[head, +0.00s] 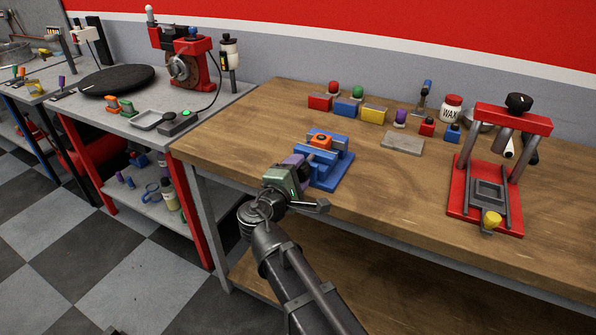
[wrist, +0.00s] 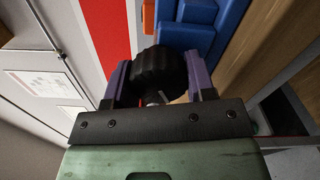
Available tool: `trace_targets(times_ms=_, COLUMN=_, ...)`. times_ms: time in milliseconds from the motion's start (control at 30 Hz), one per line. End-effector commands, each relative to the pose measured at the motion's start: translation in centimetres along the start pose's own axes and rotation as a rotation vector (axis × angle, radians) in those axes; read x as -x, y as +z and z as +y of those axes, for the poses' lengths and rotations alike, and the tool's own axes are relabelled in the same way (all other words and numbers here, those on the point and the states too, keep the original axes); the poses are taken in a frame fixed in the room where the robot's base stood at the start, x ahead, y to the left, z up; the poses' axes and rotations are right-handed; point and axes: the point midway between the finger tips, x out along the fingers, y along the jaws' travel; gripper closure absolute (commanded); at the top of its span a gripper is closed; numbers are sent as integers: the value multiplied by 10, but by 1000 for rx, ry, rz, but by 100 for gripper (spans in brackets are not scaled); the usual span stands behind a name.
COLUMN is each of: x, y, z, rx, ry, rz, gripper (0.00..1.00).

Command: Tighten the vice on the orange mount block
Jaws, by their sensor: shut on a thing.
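The blue vice (head: 330,172) stands near the front edge of the wooden bench. The orange mount block (head: 321,139) sits between its jaws. My gripper (head: 298,163) is at the front left end of the vice. In the wrist view my gripper (wrist: 159,76) has its purple fingers on either side of a black ribbed knob (wrist: 158,68), shut on it. The blue vice body (wrist: 190,36) lies just beyond the knob, with orange (wrist: 149,16) at the top edge. My gripper hides the knob in the head view.
A grey flat block (head: 402,143) and several coloured blocks lie behind the vice. A red press (head: 512,125) with a yellow knob (head: 491,220) stands to the right. A grey table (head: 95,110) with a red machine is at left. Bare wood lies between vice and press.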

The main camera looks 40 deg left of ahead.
Motion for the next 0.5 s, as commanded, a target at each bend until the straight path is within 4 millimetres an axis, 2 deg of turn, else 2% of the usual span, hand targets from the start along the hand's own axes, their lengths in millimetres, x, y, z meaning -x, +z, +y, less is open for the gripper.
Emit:
trace_targets(times_ms=300, x=0, y=0, z=1, rx=-249, ry=-1, rz=0, gripper=74)
trace_targets(times_ms=500, x=0, y=0, z=1, rx=-348, ry=-1, rz=0, gripper=74)
